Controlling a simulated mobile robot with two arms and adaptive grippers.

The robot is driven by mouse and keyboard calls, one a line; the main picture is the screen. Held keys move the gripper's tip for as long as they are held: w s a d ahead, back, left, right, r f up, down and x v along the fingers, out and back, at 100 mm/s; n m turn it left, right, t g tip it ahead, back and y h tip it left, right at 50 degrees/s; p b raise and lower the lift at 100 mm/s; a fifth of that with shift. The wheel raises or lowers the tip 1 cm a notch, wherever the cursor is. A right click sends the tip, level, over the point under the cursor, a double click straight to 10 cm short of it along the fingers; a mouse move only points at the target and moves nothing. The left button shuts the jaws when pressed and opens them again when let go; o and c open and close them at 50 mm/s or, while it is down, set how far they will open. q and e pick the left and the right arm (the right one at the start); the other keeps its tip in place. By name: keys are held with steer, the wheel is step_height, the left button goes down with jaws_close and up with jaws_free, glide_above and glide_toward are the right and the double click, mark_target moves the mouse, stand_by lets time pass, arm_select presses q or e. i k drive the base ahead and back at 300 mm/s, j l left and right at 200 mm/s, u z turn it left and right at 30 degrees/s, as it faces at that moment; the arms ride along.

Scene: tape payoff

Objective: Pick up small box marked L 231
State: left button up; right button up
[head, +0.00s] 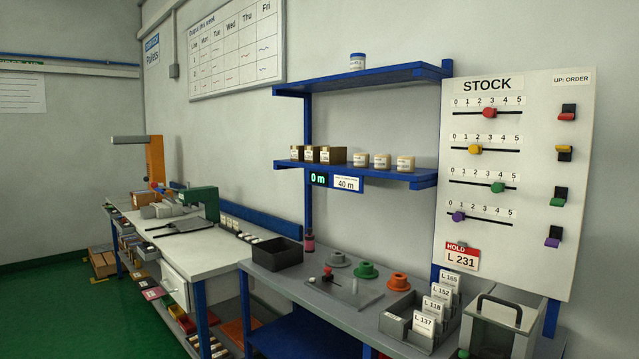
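The marking L 231 is readable only on a white card with a red HOLD top (461,257), at the lower left of the stock board. Three dark boxes with pale labelled fronts (325,155) stand in a row on the lower blue shelf. Three small cream containers (382,161) stand to their right. The writing on all of these is too small to read, so I cannot tell whether one is marked L 231. Neither of my grippers is in view.
A grey bench (300,283) holds a black bin (277,252), coloured spools (364,270) and a tray of cards marked L 165, L 152, L 118 and L 137 (424,322). A clear-sided case (498,325) stands at right. Green floor (75,318) is open at left.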

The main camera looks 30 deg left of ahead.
mark_target(297, 152)
steer(key=i+j, duration=0.1)
steer(key=j, duration=0.3)
steer(key=i+j, duration=0.15)
steer(key=j, duration=0.25)
steer(key=i+j, duration=0.1)
steer(key=j, duration=0.3)
steer(key=i+j, duration=0.1)
steer(key=j, duration=0.3)
steer(key=u, duration=0.05)
